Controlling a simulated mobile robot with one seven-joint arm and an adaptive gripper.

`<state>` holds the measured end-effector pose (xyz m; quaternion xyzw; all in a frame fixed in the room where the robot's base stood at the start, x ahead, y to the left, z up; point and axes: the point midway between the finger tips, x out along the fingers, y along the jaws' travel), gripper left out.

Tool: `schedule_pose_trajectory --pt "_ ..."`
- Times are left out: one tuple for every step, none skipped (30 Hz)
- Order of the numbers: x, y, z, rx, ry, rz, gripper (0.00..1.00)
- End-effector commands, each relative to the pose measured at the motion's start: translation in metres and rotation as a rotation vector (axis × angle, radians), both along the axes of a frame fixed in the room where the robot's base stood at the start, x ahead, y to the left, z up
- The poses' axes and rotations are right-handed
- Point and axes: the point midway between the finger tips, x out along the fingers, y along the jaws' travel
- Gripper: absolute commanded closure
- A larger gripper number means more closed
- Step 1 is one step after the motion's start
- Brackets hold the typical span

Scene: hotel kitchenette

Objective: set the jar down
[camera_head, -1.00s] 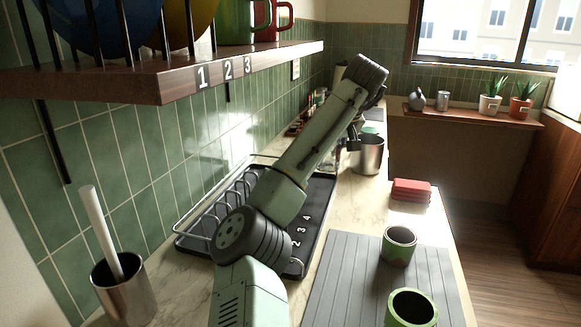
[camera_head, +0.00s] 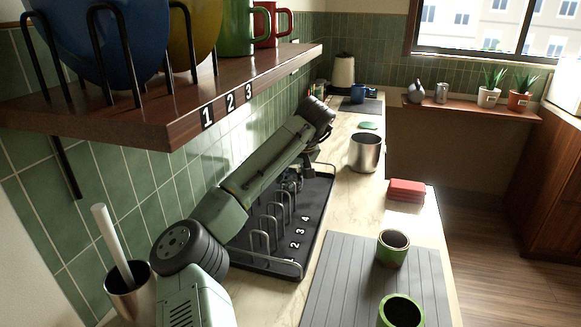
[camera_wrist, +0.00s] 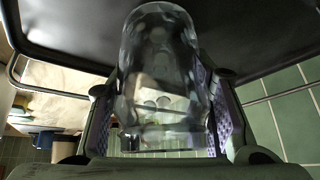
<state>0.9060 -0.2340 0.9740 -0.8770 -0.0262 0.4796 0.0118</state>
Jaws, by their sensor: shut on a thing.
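The jar (camera_wrist: 158,60) is clear glass and fills the middle of the wrist view. My gripper (camera_wrist: 163,105) is shut on it, with a purple-lined finger on either side. In the head view my gripper (camera_head: 291,182) is low over the far part of the black drying tray (camera_head: 262,263), partly hidden by my forearm. The jar cannot be made out clearly there. The dark tray surface also shows close to the jar in the wrist view (camera_wrist: 75,22). I cannot tell whether the jar touches the tray.
The tray has wire dividers (camera_head: 262,240) and numbered places along its right side. A steel pot (camera_head: 366,153) stands beyond it. A red stack (camera_head: 407,190) and two green cups (camera_head: 393,250) are to the right. A shelf (camera_head: 170,115) overhangs the left; the tiled wall is close.

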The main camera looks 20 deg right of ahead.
Motion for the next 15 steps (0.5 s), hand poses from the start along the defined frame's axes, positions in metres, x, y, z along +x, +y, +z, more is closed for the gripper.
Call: schedule_pose_trajectory --pt "0.0001 0.0002 0.0006 -0.001 -0.001 -0.001 0.94" --pt "0.0000 -0.0001 -0.0001 -0.001 0.000 -0.001 0.94" --pt "-0.0001 -0.0003 -0.0006 -0.002 0.000 -0.001 0.94" --pt "0.0000 -0.0004 -0.0007 -0.002 0.000 -0.001 0.94" --pt "0.0000 -0.0004 -0.0007 -0.001 0.000 -0.001 0.94" --pt "0.0000 -0.0004 -0.0007 -0.001 0.000 -0.001 0.94" --pt "0.0000 -0.0004 -0.0010 -0.001 0.000 -0.001 0.94" --pt "0.0000 -0.0003 -0.0015 -0.001 0.000 -0.001 0.94" --pt "0.0000 -0.0005 -0.0030 -0.001 0.000 -0.001 0.94" --pt "0.0000 -0.0005 -0.0042 -0.001 0.000 -0.001 0.94" --pt "0.0000 -0.0004 -0.0048 -0.001 0.001 0.000 0.54" --pt "0.0000 -0.0003 -0.0039 0.000 0.000 -0.001 0.51" --pt "0.0001 -0.0003 -0.0038 0.000 0.000 -0.001 0.49" --pt "0.0001 -0.0003 -0.0038 0.000 0.000 -0.001 0.47" --pt "0.0000 -0.0003 -0.0037 0.000 0.000 -0.001 0.45"
